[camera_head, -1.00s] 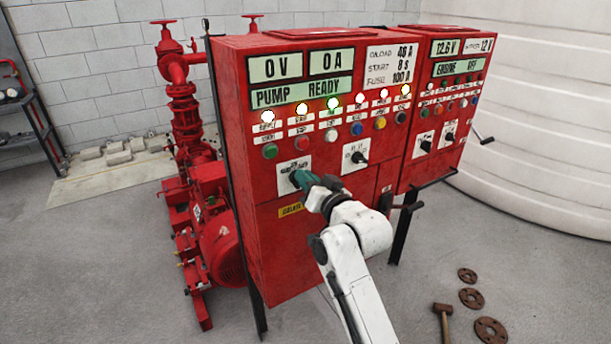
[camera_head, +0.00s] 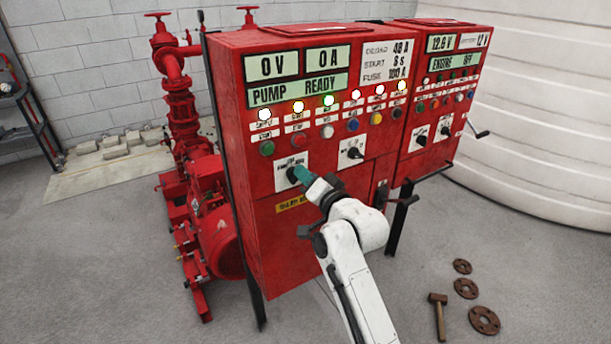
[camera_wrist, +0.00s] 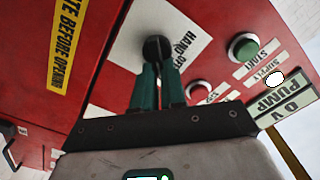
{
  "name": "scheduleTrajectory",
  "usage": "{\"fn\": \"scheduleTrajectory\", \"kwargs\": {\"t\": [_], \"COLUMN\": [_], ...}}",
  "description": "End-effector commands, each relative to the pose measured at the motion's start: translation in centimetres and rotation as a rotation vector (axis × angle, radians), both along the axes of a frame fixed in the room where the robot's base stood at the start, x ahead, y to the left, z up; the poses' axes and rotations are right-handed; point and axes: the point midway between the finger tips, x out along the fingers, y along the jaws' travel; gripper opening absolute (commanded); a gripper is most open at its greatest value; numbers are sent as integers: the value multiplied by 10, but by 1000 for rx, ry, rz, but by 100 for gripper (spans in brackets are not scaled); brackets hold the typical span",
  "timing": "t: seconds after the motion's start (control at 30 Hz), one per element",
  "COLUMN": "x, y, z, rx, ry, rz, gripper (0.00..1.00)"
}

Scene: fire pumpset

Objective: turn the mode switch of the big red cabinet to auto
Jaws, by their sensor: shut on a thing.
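The big red cabinet (camera_head: 285,237) stands in the middle of the head view. Its mode switch is a black round knob (camera_head: 292,175) on a white plate at the left of the front. In the wrist view, the knob (camera_wrist: 156,48) sits on the plate (camera_wrist: 184,36), where "HAND OFF" can be read; the rest of the label is hidden. My gripper (camera_head: 298,174) has its green fingers at the knob. In the wrist view, my gripper (camera_wrist: 158,72) is shut on the knob, covering its lower part. The knob's pointer direction cannot be made out.
A second black switch (camera_head: 353,153) is to the right. A green button (camera_head: 267,148) and a red button (camera_head: 299,141) are just above the mode switch. A smaller red cabinet (camera_head: 424,160) adjoins on the right. A hammer (camera_head: 438,315) and rusty flanges (camera_head: 484,320) lie on the floor.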

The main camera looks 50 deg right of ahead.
Motion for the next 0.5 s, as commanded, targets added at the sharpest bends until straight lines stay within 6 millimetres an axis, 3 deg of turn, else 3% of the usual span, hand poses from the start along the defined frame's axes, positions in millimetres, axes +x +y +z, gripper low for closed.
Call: {"fn": "scheduleTrajectory", "kwargs": {"t": [0.17,0.2,0.43,0.5], "x": [0,0,0,0], "y": [-1,-1,0,0], "z": [1,1,0,0], "rx": [0,0,0,0], "ry": [-3,-3,-1,-1], "rz": [-1,-1,-1,-1], "gripper": [0,14,36,36]}}
